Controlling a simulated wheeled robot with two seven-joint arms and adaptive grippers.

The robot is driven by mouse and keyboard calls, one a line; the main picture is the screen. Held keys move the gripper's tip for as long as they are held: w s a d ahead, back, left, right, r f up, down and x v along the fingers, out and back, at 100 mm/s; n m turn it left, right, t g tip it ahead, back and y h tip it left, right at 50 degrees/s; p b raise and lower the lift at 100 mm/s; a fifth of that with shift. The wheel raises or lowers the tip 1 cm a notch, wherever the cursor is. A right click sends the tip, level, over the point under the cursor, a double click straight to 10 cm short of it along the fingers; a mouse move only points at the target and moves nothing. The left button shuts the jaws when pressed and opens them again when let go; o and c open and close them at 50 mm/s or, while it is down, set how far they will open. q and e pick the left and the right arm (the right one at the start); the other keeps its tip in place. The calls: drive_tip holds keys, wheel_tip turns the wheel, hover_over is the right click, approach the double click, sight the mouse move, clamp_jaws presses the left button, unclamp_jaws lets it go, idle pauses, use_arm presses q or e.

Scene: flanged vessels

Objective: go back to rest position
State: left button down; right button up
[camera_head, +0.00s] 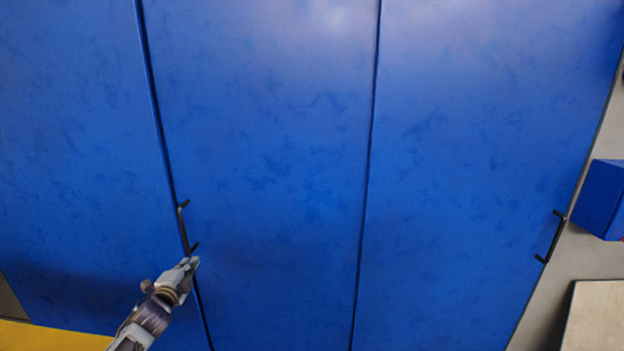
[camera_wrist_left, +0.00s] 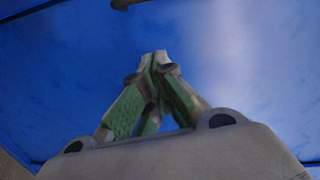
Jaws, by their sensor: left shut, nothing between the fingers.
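My left gripper (camera_head: 190,262) reaches up from the lower left in the head view. Its tips are just below a black handle (camera_head: 184,228) on the blue cabinet front (camera_head: 265,130). I cannot tell whether they touch the panel. In the left wrist view the left gripper (camera_wrist_left: 160,58) has its fingertips together with nothing between them, against the blue surface. A dark piece (camera_wrist_left: 122,3) at the top edge of that view may be the handle. My right gripper does not show.
The cabinet has upright seams between its panels. A second black handle (camera_head: 551,237) is on the right panel. A blue box (camera_head: 602,198) is on the grey wall at the right. A pale panel (camera_head: 596,318) is at lower right, and a yellow strip (camera_head: 45,338) at lower left.

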use_arm(q)
drive_tip(key=s+d+f+n+g, duration=0.35)
drive_tip(key=s+d+f, duration=0.2)
drive_tip(key=s, duration=0.25)
drive_tip(key=s+d+f+n+g, duration=0.3)
drive_tip(key=s+d+f+n, duration=0.2)
drive_tip(key=s+f, duration=0.3)
drive_tip(key=s+d+f+n+g+h, duration=0.1)
drive_tip(key=s+d+n+g, duration=0.25)
drive_tip(key=s, duration=0.85)
drive_tip(key=s+d+n+g, duration=0.2)
drive_tip(key=s+d+g, duration=0.15)
drive_tip(key=s, duration=0.75)
wheel_tip(320, 180, down, 32)
drive_tip(key=s+g, duration=0.1)
drive_tip(key=s, duration=0.2)
drive_tip(key=s+a+f+g, duration=0.1)
drive_tip(key=s+a+f, duration=0.2)
drive_tip(key=s+f, duration=1.8)
drive_tip(key=shift+s+a, duration=0.15)
drive_tip(key=shift+s, duration=0.45)
drive_tip(key=shift+g, duration=0.25)
